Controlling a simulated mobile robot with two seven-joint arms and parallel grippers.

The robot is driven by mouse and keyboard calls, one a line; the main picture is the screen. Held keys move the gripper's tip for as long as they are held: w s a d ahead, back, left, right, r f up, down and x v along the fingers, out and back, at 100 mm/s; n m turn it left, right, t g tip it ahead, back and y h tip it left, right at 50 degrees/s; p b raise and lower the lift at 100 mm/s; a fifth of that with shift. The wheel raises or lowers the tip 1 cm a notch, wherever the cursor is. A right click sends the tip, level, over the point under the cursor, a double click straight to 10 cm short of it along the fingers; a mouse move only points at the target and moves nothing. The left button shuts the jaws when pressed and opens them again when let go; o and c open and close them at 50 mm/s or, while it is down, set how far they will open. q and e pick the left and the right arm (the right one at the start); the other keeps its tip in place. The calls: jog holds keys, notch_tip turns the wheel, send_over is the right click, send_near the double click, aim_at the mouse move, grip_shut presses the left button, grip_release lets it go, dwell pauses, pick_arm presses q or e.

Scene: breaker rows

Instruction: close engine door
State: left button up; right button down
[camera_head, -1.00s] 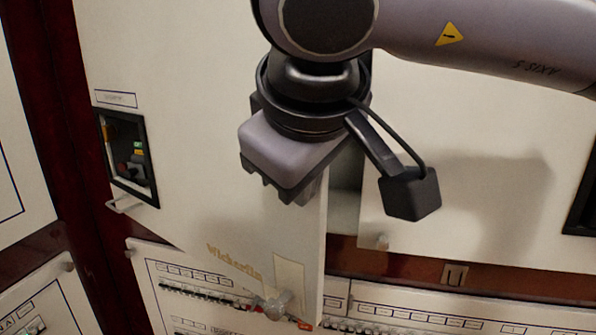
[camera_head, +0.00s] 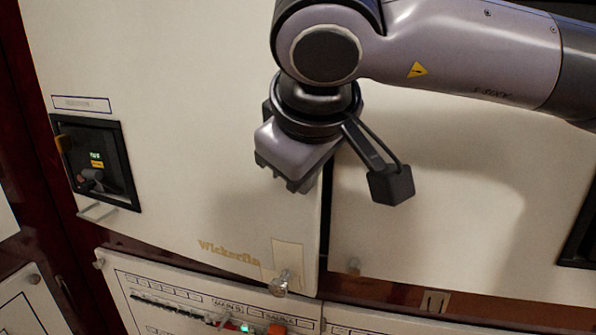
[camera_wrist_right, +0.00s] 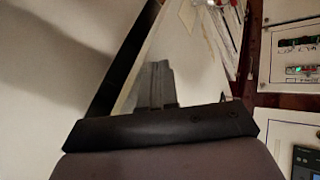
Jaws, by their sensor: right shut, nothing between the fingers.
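The engine door (camera_head: 180,150) is a large cream panel with "Wickerlin" lettering and a metal knob (camera_head: 280,284) at its lower right. In the head view it stands nearly flush with the cabinet, with a narrow dark gap along its right edge. My right gripper (camera_head: 297,184) is in front of the door near that edge, pointing down. It is shut and empty. In the right wrist view the shut fingers (camera_wrist_right: 152,85) show against the pale panel; whether they touch it I cannot tell. My left gripper is not in view.
A second cream panel (camera_head: 450,200) lies right of the gap. A recessed black control box (camera_head: 97,160) with a handle below it is on the door's left. Breaker rows (camera_head: 190,311) run below the door. A dark red frame borders the left.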

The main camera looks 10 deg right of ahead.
jog(key=shift+w+d, duration=0.35)
jog(key=shift+w, duration=0.35)
